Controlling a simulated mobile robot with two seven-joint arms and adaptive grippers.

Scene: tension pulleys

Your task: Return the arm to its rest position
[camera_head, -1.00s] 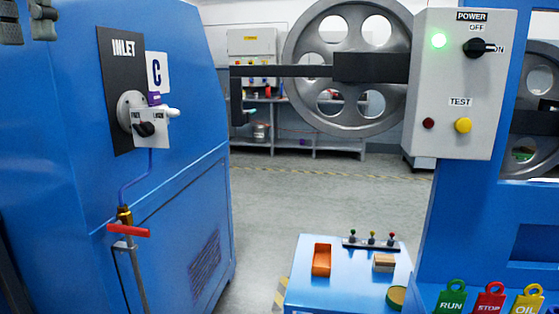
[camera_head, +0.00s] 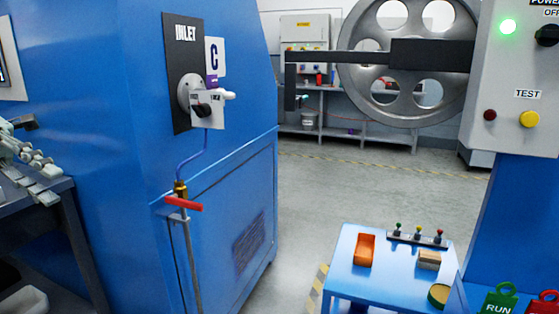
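Dark parts at the left edge, just above a dark bench, look like the fingertips of my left gripper (camera_head: 20,126). They are small and cut off by the frame edge, so I cannot tell whether they are open or shut. No held object can be made out there. My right gripper is not in view.
A small blue table (camera_head: 345,255) is at lower right. Grey floor (camera_head: 315,200) is clear between.

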